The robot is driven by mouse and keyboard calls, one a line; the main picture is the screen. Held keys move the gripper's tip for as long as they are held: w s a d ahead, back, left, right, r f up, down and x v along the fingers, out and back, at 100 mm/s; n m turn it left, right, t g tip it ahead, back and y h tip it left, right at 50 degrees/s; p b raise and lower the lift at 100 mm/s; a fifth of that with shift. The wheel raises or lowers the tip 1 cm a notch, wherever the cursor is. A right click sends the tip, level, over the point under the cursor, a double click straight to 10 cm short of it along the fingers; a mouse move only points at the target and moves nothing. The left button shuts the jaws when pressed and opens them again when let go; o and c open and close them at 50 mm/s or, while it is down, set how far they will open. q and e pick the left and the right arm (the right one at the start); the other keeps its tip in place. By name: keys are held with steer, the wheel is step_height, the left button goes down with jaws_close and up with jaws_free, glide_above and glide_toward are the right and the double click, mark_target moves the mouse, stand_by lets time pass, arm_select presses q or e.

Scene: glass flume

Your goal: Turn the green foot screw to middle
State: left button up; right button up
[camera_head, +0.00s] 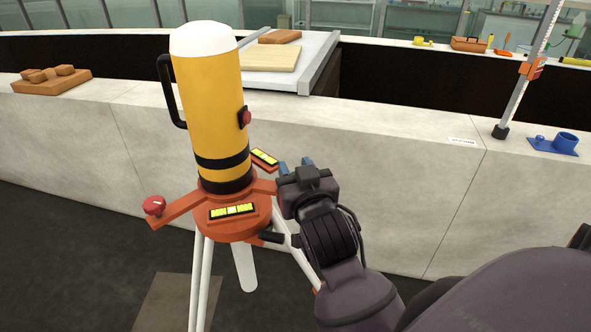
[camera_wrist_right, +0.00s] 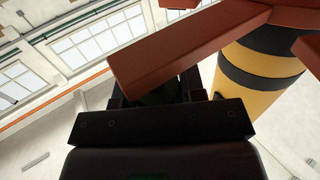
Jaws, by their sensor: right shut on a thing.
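A yellow instrument (camera_head: 210,110) with a white top and black bands stands upright on an orange three-armed base (camera_head: 238,228) on a tripod. My right gripper (camera_head: 296,165) is at the end of the base's right arm, shut on the green foot screw. The screw is mostly hidden by the gripper in the head view. In the wrist view a dark green patch (camera_wrist_right: 160,96) shows between the fingers, under an orange arm (camera_wrist_right: 185,48). A red foot screw (camera_head: 153,205) sits on the left arm. Two yellow-green level vials (camera_head: 232,210) (camera_head: 264,158) are on the base. My left gripper is not in view.
A pale concrete wall (camera_head: 400,170) runs behind the tripod. On its top are a wooden board with blocks (camera_head: 52,80), a blue holder (camera_head: 556,141) and an upright staff (camera_head: 523,80). White tripod legs (camera_head: 198,285) spread below the base. Dark floor lies in front.

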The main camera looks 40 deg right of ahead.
steer(key=o, duration=0.9)
steer(key=shift+o, duration=0.2)
